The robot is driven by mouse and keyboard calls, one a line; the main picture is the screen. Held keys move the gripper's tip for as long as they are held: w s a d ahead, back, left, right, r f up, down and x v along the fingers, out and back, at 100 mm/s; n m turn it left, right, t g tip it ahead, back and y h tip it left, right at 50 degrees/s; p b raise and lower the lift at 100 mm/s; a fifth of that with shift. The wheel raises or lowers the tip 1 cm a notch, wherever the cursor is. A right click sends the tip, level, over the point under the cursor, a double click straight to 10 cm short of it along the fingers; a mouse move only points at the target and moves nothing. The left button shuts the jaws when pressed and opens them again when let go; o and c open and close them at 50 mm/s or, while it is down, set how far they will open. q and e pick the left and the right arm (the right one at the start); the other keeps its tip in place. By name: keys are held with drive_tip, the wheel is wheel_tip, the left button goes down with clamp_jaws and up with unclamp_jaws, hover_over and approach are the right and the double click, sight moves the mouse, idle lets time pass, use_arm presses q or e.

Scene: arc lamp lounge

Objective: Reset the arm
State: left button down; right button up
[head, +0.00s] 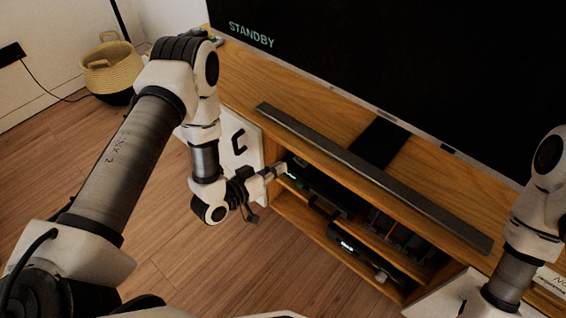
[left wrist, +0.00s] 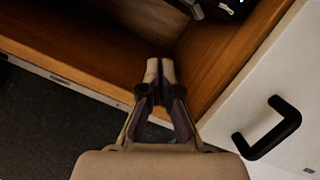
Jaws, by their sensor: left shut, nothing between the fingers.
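My left arm reaches in from the left in the head view. Its gripper (head: 274,173) is at the left end of the open TV cabinet (head: 290,212), beside a white door (head: 252,157) with a black handle (head: 239,141). In the left wrist view the gripper (left wrist: 160,68) has its fingers together and empty, in front of the wooden compartment (left wrist: 215,48). The door (left wrist: 240,98) and handle (left wrist: 272,128) are to its right, apart from the fingers. Part of my right arm shows at the right edge; its gripper is not seen.
Black devices (head: 318,186) stand on the upper shelf, with another device (head: 362,252) below. A dark soundbar (head: 370,175) lies along the cabinet top, before a TV (head: 400,70) reading STANDBY. A basket (head: 110,70) stands at the back left. The floor (head: 160,250) before the cabinet is clear.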

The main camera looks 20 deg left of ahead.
idle(0.4)
use_arm(q)
drive_tip(key=s+a+f+g+y, duration=0.2)
drive_tip(key=s+f+g, duration=0.2)
drive_tip(key=s, duration=0.5)
drive_tip(key=s+a+f+g+y, duration=0.1)
drive_tip(key=s+f+g+y, duration=0.1)
drive_tip(key=s+f+g, duration=0.45)
drive_tip(key=s+a+f+g+y, duration=0.1)
drive_tip(key=s+a+g+y, duration=0.15)
drive_tip(key=s, duration=0.75)
wheel_tip(320, 180, up, 26)
drive_tip(key=s+p, duration=0.1)
drive_tip(key=p, duration=2.5)
drive_tip(key=shift+s+d+r+g, duration=0.15)
drive_tip(key=shift+s+d+g, duration=0.2)
drive_tip(key=shift+d+g, duration=0.05)
